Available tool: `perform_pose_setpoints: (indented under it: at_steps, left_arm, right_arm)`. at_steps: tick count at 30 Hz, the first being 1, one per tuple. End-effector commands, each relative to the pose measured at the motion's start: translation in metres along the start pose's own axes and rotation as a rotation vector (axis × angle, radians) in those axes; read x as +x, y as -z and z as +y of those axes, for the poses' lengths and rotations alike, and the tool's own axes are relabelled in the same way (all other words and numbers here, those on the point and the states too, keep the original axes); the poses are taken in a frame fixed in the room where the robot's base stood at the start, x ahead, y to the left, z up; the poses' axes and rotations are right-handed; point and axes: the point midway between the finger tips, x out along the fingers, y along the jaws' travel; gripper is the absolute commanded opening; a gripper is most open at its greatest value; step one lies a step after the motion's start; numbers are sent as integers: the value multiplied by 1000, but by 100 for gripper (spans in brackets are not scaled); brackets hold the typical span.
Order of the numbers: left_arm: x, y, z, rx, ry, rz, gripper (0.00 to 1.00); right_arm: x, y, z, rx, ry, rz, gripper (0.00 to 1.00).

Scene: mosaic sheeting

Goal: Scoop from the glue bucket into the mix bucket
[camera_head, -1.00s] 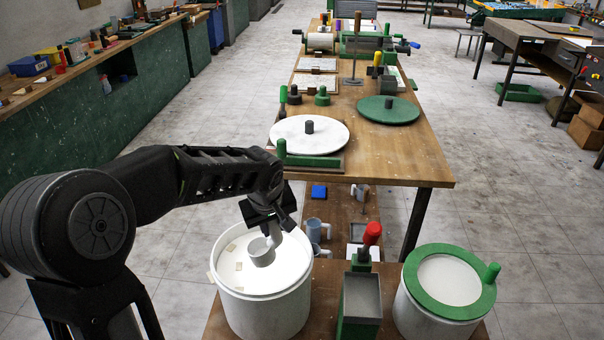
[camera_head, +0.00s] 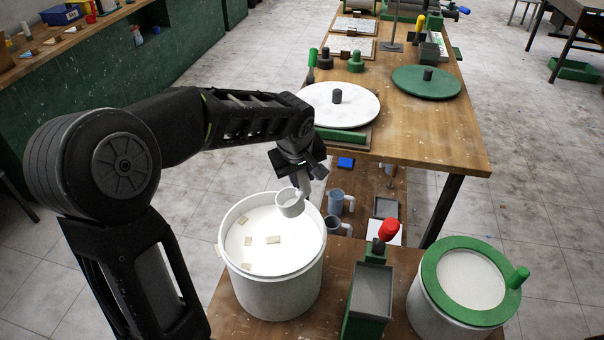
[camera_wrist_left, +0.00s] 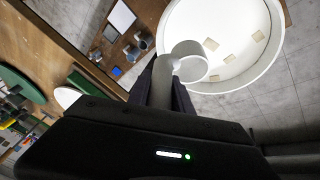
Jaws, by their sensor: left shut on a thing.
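My left gripper (camera_head: 301,178) is shut on the handle of a pale grey scoop (camera_head: 290,204). The scoop's cup is over the back right part of an open white bucket (camera_head: 270,292), near its rim. The scoop also shows in the left wrist view (camera_wrist_left: 190,65), with the bucket (camera_wrist_left: 236,86) beyond it. The bucket holds white material with several small tan pieces on it. What is in the scoop cannot be made out. A second white bucket (camera_head: 428,312) with a green rim and side knob stands to the right, white inside. My right gripper is not in view.
Grey mugs (camera_head: 335,202) sit behind, low down. A wooden table (camera_head: 440,135) with a white disc (camera_head: 340,112) and a green disc (camera_head: 427,88) lies further back.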

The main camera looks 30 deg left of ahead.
Motion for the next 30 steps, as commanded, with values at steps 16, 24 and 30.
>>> perform_pose_setpoints:
  at_steps: [16,24,30]
  left_arm:
    - [52,-18,-12,0,1,-1,0]
    - [82,-28,-19,0,1,0,0]
    - [100,-35,-23,0,0,0,0]
  right_arm:
    - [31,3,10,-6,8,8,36]
    - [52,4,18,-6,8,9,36]
    - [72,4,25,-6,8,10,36]
